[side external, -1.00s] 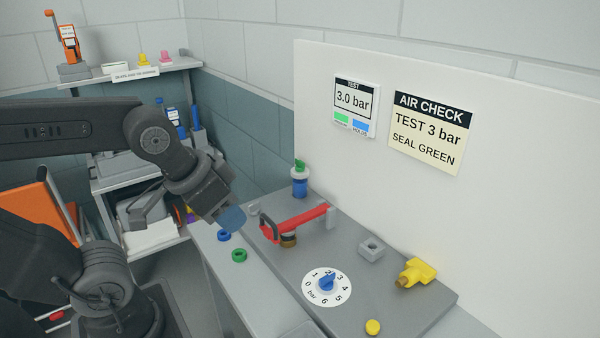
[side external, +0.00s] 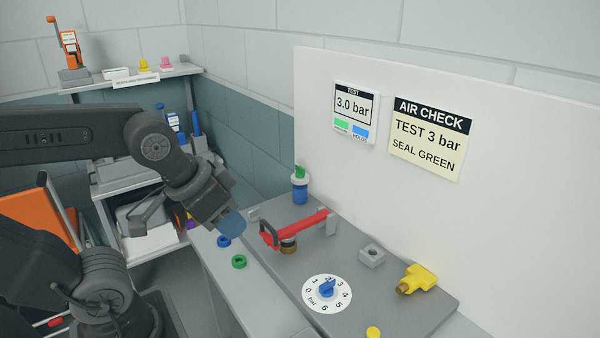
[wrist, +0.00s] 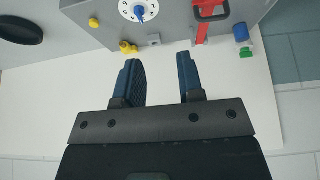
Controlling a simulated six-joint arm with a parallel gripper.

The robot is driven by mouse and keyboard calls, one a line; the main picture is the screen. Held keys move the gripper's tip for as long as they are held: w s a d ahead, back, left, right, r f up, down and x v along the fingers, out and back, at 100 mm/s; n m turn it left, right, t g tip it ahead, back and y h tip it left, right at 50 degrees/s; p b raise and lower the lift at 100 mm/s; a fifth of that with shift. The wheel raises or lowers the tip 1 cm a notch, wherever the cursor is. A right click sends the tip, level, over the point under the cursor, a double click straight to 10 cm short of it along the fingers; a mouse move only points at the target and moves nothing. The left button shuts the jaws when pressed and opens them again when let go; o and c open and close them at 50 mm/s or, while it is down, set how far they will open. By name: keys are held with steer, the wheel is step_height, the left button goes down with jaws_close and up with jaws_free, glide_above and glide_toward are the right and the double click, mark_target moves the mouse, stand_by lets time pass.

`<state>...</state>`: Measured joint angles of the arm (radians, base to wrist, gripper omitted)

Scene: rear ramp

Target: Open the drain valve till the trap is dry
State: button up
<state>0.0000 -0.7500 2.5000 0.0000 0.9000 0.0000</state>
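A small blue trap-like body with a green knob (side external: 300,186) stands upright at the back left of the grey plate; it also shows in the wrist view (wrist: 241,34). I cannot tell whether the knob is the drain valve, or whether there is water inside. A red bar with a dark loop handle (side external: 300,226) lies beside it over a brass fitting (side external: 288,244). My gripper (side external: 231,223) hangs left of the red bar, apart from everything. In the wrist view my gripper's fingers (wrist: 161,80) are well apart with nothing between them.
A blue-knobbed dial (side external: 327,293), grey block (side external: 371,255), yellow fitting (side external: 418,278) and yellow button (side external: 373,333) are on the plate. Blue (side external: 224,241) and green (side external: 239,262) rings lie on the bench. The wall display (side external: 352,108) reads 3.0 bar beside a sign (side external: 428,138).

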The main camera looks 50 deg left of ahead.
stand_by(0.4)
steer(key=shift+o, duration=0.9)
steer(key=shift+w+r, duration=0.1)
steer(key=o, duration=0.4)
steer(key=w+a+r, duration=0.1)
steer(key=w, duration=0.1)
steer(key=w+a+r, duration=0.1)
steer(key=w, duration=0.1)
steer(key=w+r, duration=0.1)
steer(key=w, duration=0.1)
steer(key=shift+w+a, duration=0.2)
steer(key=shift+a, duration=0.2)
steer(key=shift+o, duration=0.2)
steer(key=g, duration=0.1)
glide_above(300, 166)
steer(key=s, duration=0.6)
steer(key=f, duration=0.1)
steer(key=x, duration=1.4)
steer(key=shift+w, duration=0.1)
steer(key=c, duration=0.9)
